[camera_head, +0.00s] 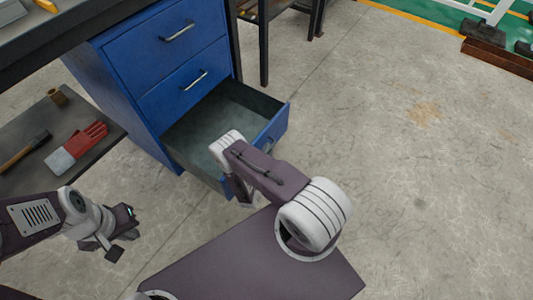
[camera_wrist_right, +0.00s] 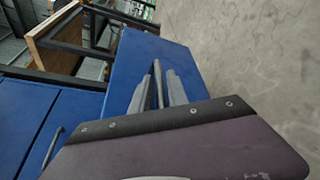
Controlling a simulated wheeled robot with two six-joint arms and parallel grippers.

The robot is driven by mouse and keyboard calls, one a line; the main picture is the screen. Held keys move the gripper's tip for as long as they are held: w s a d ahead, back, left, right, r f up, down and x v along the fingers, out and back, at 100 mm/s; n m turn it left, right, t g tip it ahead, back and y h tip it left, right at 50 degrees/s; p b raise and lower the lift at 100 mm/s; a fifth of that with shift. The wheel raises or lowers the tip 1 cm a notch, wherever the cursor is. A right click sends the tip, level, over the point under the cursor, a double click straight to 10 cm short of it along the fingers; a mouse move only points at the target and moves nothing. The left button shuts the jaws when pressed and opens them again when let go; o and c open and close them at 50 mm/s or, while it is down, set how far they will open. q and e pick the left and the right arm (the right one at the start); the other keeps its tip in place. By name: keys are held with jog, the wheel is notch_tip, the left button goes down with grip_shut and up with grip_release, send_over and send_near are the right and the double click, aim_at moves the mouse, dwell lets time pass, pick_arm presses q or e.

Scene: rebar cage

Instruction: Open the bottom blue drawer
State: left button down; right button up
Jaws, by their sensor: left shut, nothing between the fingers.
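The bottom blue drawer (camera_head: 272,137) is pulled well out of the blue cabinet (camera_head: 130,70) in the head view, and its grey inside looks empty. Its front is partly hidden by my right arm. My right gripper (camera_wrist_right: 160,90) is at the blue drawer front in the right wrist view, with grey finger-like parts against or close to it. I cannot tell whether it grips the handle, as its tips are hidden in the head view. My left gripper (camera_head: 118,242) is shut and empty, left of the drawer and apart from it.
Two upper blue drawers with handles (camera_head: 177,31) are shut. A low dark shelf (camera_head: 100,158) at left holds a hammer (camera_head: 25,150) and a red-and-grey glove (camera_head: 78,148). Dark table legs (camera_head: 263,45) stand behind the cabinet. The concrete floor (camera_head: 420,150) at right is largely clear.

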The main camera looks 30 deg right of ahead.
jog(key=p+v, duration=0.4)
jog(key=v, duration=0.5)
jog(key=shift+d, duration=0.15)
jog(key=s+d+r+m+g+h, duration=0.25)
jog(key=r+m+g, duration=0.35)
jog(key=r+g, duration=0.3)
jog(key=s+a+r+m+g+y, duration=0.2)
jog(key=s+a+r+m+y, duration=0.15)
jog(key=r+y, duration=0.2)
jog(key=s+a+r+m+g+y, duration=0.2)
jog(key=s+a+r+m+y, duration=0.1)
jog(key=s+r+y, duration=0.25)
jog(key=w+a+r+m+t+y+p, duration=0.1)
jog(key=a+r+t+p, duration=0.1)
jog(key=r+p, duration=1.6)
jog(key=w+a+r+m+t+y+p, duration=0.1)
jog(key=a+r+t+y+p, duration=0.1)
jog(key=r+p, duration=1.6)
notch_tip(320, 180, up, 7)
jog(key=shift+w+a+r, duration=0.1)
jog(key=shift+w+a, duration=0.05)
jog(key=shift+w, duration=0.25)
